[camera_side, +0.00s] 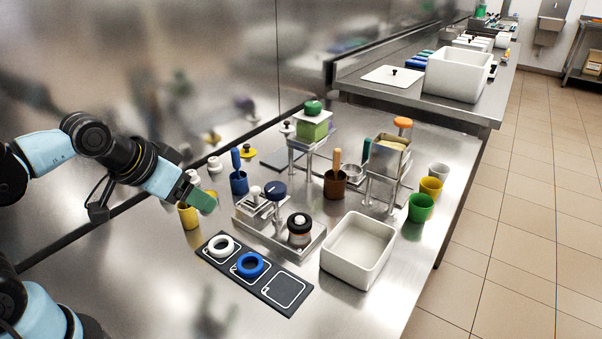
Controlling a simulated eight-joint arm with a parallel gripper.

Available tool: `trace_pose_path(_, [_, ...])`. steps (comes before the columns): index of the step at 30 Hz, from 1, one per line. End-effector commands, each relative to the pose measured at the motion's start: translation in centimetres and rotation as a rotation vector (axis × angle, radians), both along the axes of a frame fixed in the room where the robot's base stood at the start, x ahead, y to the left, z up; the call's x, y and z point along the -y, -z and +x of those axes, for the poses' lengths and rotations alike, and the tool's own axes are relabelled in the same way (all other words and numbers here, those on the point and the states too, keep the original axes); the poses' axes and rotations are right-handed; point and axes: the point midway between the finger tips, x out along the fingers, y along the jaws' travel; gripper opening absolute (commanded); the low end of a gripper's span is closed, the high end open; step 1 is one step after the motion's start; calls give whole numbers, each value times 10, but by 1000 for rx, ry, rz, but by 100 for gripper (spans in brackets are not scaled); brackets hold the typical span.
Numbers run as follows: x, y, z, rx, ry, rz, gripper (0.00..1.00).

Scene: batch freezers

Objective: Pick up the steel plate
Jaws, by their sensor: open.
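A flat grey metal plate (284,158) lies on the steel table, left of the stand with the green block; it looks like the steel plate, but I cannot be certain. The stand and nearby items partly cover its right side. My gripper (206,203) is at the left, above the table close to a yellow cup (189,217), well in front and left of the plate. A green part shows at its end. The gripper is open; its fingers are small and hard to make out.
A metal base (258,234) with jars, a dark mat (251,289) with white and blue rings, and a white bin (337,269) lie in front. Green and yellow cups line the right.

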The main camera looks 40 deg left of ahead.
Motion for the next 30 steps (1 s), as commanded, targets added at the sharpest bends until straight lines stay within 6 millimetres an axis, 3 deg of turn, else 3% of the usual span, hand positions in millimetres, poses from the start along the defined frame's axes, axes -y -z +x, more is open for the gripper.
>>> trace_pose_path(8, [0,0,0,0,0,0,72])
trace_pose_path(12, [0,0,0,0,0,0,92])
trace_pose_path(23, [0,-4,4,-14,-28,-20,92])
trace_pose_path(30, [2,-28,34,-141,-300,-188,92])
